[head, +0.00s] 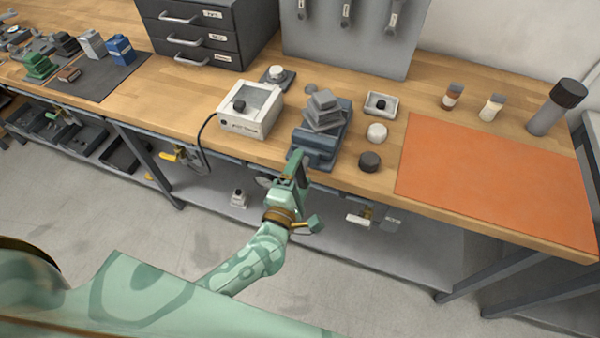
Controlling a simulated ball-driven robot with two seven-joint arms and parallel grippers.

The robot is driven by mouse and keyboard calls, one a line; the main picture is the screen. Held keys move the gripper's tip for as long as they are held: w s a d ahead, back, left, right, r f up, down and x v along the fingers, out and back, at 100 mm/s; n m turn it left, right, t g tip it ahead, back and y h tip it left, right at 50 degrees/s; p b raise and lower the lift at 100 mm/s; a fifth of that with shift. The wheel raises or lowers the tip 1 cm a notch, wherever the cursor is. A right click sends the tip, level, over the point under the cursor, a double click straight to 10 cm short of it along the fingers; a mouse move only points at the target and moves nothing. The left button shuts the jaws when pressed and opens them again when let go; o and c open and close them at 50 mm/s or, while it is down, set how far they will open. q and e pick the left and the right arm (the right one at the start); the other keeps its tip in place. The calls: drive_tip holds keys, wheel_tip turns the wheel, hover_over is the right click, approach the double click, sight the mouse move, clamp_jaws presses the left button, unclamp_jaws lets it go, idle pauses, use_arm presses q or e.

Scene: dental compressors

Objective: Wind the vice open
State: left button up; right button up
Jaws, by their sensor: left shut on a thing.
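The blue-grey vice (318,143) sits at the front edge of the wooden bench, with grey jaws or blocks stacked at its top. My left gripper (299,168) reaches up from below to the front of the vice, just off the bench edge. Its fingers are closed on what appears to be the vice's handle, which they mostly hide. I cannot tell how wide the vice's jaws stand. My right gripper is out of view.
A white box (236,124) with a black cable stands left of the vice. A dark puck (369,162) and a white round piece (376,132) lie close on its right. An orange mat (490,185) covers the right side. A lower shelf (330,227) runs beneath the bench.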

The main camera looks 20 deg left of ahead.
use_arm(q)
drive_tip(key=n, duration=0.3)
drive_tip(key=shift+f+n, duration=0.15)
drive_tip(key=shift+n, duration=0.25)
drive_tip(key=n+b, duration=0.1)
drive_tip(key=n, duration=0.2)
drive_tip(key=shift+n, duration=0.3)
drive_tip(key=n+b, duration=0.1)
drive_tip(key=n, duration=0.2)
drive_tip(key=shift+n+b, duration=0.3)
drive_tip(key=shift+b, duration=0.1)
drive_tip(key=shift+n+b, duration=1)
drive_tip(key=shift+n, duration=1.2)
drive_tip(key=o, duration=0.9)
drive_tip(key=s, duration=1.6)
drive_tip(key=shift+s+a, duration=0.2)
drive_tip(key=shift+a, duration=0.05)
